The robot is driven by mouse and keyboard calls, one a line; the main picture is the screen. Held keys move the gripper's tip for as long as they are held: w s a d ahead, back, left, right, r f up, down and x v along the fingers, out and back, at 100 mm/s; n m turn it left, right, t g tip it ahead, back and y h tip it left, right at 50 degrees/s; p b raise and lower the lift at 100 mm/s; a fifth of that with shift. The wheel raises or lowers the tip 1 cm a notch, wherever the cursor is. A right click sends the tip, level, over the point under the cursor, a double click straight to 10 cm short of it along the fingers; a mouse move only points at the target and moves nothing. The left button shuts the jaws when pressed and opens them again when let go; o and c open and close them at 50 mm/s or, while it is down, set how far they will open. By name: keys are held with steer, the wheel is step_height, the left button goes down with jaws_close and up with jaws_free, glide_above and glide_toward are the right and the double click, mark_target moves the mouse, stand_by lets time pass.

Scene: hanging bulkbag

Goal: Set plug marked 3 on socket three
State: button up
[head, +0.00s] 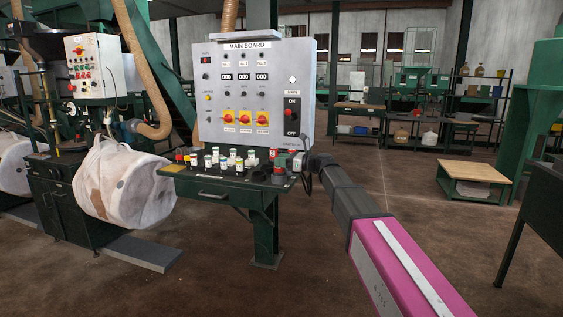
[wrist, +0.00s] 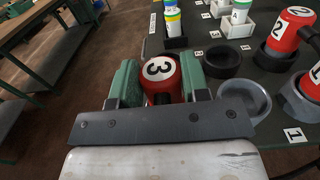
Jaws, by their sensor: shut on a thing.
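The red plug marked 3 (wrist: 160,84) has a white top with a black 3. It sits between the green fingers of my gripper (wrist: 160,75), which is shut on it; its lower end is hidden. In the wrist view, an empty black ring socket (wrist: 222,64) and an empty grey ring socket (wrist: 258,97) lie to the right of the gripper. In the head view, my gripper (head: 291,160) is over the right end of the green table.
Red plugs, one marked 2 (wrist: 286,34), stand in sockets at the right. White and black holders with coloured-lidded containers (wrist: 238,14) stand beyond. The green table (head: 240,185) stands below the main board (head: 255,85). A bulk bag (head: 122,185) hangs at left.

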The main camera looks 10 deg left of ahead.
steer(key=shift+f, duration=0.65)
steer(key=o, duration=0.7)
steer(key=shift+s+d, duration=0.2)
steer(key=shift+d, duration=2.55)
steer(key=shift+s+d, duration=0.2)
steer(key=shift+d, duration=2.55)
